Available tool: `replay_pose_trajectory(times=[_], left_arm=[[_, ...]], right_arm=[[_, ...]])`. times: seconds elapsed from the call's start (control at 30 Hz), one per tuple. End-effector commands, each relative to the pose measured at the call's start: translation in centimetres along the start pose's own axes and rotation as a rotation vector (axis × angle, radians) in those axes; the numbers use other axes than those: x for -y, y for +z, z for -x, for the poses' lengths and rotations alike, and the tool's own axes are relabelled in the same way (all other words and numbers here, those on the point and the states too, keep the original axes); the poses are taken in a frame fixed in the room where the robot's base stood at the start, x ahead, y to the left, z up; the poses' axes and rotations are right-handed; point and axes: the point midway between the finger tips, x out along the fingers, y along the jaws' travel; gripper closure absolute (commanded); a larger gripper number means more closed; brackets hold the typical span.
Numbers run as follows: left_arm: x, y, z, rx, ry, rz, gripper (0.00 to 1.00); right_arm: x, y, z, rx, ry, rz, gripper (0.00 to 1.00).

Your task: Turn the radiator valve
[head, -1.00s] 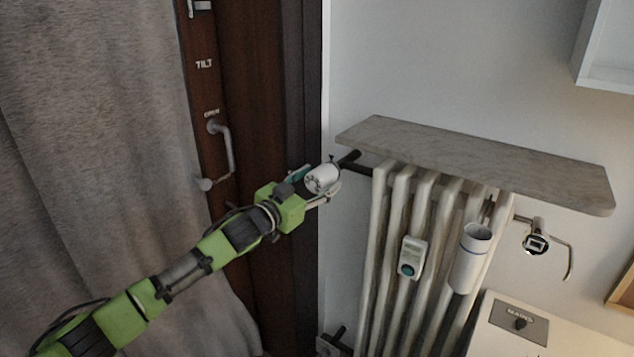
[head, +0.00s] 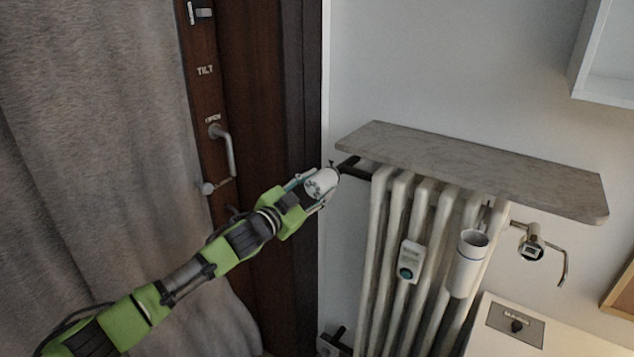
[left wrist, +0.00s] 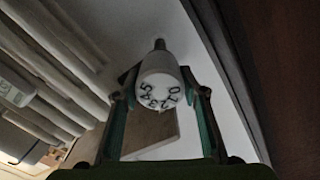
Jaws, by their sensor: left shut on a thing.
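The radiator valve is a white cylindrical knob (head: 321,182) at the left end of the dark pipe by the radiator's top. In the left wrist view the knob (left wrist: 158,84) faces me, with dark numbers around its end. My left gripper (head: 318,186) reaches it from the left and is shut on it. In the left wrist view one finger of the gripper (left wrist: 160,98) lies on each side of the knob. The white radiator (head: 394,240) stands under a stone shelf. My right gripper is not in view.
The grey shelf (head: 470,165) juts out just right of the valve. A dark window frame (head: 292,120) with a handle (head: 228,155) is close on the left, beside a grey curtain (head: 90,130). A meter (head: 409,262) and a white cup-like holder (head: 468,265) hang on the radiator.

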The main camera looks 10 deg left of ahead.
Motion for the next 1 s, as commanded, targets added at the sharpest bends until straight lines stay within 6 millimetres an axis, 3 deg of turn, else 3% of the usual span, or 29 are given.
replay_pose_trajectory(times=[0.5, 1.0], left_arm=[[-0.1, 0.0, 0.0, 0.001, 0.001, -0.353, 0.82], [-0.1, 0.1, 0.0, 0.0, 0.001, -0.431, 0.82]], right_arm=[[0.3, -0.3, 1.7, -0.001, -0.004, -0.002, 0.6], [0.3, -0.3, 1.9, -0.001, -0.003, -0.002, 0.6]])
